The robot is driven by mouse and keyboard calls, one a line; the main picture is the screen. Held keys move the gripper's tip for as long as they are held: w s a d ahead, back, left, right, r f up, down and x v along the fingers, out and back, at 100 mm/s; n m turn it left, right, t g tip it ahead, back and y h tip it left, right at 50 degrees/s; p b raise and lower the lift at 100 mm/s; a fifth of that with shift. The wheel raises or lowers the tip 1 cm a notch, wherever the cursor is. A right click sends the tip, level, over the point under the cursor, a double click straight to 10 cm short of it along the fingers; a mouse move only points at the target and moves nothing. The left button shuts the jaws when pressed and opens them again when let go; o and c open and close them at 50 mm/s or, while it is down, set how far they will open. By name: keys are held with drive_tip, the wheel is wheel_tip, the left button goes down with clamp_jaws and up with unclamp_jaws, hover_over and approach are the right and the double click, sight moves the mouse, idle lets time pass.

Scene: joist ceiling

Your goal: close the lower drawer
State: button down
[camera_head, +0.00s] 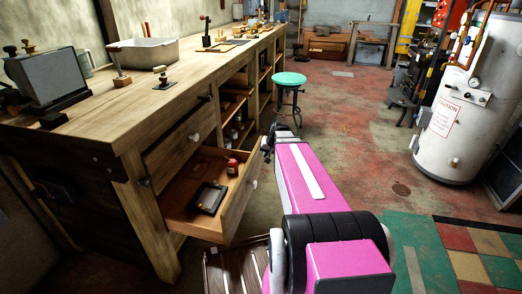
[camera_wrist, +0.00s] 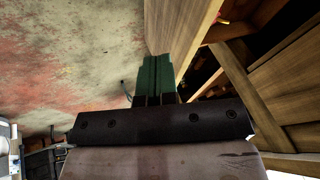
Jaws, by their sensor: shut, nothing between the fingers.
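The lower drawer (camera_head: 240,201) of the wooden workbench is pulled open. A dark tray (camera_head: 208,198) and a small red-lidded jar (camera_head: 232,167) sit inside it. Its front panel has a pale round knob (camera_head: 255,184). My gripper (camera_head: 268,146), at the end of my magenta arm, is by the far end of the drawer front, on its outer side. In the wrist view, my gripper's green fingers (camera_wrist: 156,77) are shut together and empty, close beside a wooden panel (camera_wrist: 186,38) that looks like the drawer front. I cannot tell whether they touch it.
The closed upper drawer (camera_head: 176,152) is above the open one. The workbench top (camera_head: 130,105) holds a grey bin (camera_head: 145,53) and tools. A green-topped stool (camera_head: 289,79) stands beyond my gripper. A white tank (camera_head: 460,110) stands at right. Floor between stool and tank is clear.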

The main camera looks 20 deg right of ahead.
drive_tip(key=w+d+r+m+t, duration=0.2)
drive_tip(key=w+d+r, duration=0.1)
drive_tip(key=w+d, duration=0.35)
drive_tip(key=a+r+x, duration=0.1)
drive_tip(key=a+x, duration=0.1)
drive_tip(key=x, duration=0.9)
drive_tip(key=shift+w+a+f, duration=0.15)
drive_tip(key=shift+w+a, duration=0.2)
drive_tip(key=shift+w, duration=0.2)
drive_tip(key=shift+a, duration=0.1)
drive_tip(key=w+a, duration=0.6)
drive_tip(key=a, duration=0.4)
drive_tip(key=w+a, duration=0.6)
drive_tip(key=a, duration=0.5)
drive_tip(key=shift+w, duration=0.2)
